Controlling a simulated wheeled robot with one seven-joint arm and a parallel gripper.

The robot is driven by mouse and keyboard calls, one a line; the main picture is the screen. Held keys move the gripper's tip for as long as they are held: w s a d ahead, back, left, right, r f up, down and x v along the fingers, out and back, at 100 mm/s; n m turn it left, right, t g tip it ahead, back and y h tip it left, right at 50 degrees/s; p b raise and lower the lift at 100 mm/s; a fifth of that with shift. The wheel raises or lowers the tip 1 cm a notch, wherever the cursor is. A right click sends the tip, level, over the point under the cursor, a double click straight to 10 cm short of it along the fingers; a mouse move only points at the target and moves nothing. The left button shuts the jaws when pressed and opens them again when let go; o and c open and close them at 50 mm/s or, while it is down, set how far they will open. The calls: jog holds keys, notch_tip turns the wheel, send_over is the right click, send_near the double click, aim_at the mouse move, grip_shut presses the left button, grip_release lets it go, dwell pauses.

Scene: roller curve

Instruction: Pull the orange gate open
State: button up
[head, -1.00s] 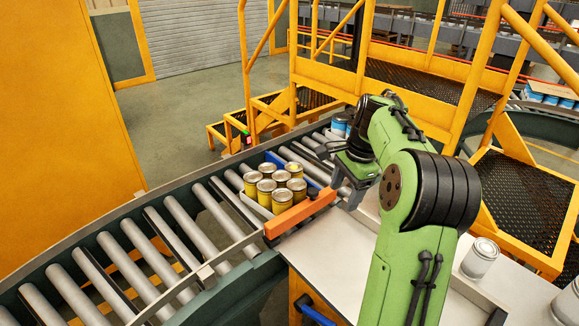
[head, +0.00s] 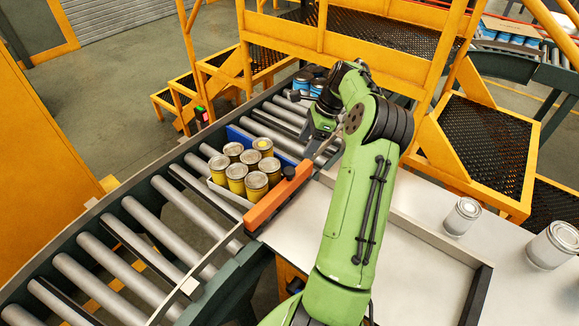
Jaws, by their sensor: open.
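The orange gate (head: 279,199) is a bar along the near edge of the roller curve, between the rollers and the white table. A tray (head: 219,190) of several yellow cans (head: 237,176) stands on the rollers behind the gate. My gripper (head: 318,152) hangs just beyond the gate's right end, over the inner edge of the conveyor. It looks open and empty, and apart from the gate. My green arm hides part of the table, and the fingertips are small and hard to make out.
Roller conveyor (head: 133,222) curves from lower left to upper middle. Blue cans (head: 303,84) stand farther along it. Two white cans stand on the table (head: 415,250) at right, the nearer one (head: 553,244) at the edge. Yellow steps and platform (head: 345,50) rise behind.

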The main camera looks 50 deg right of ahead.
aim_at(290, 170)
jog(key=x, duration=1.1)
jog(key=shift+w+f, duration=0.25)
jog(key=shift+f, duration=0.05)
jog(key=shift+c, duration=0.5)
grip_shut()
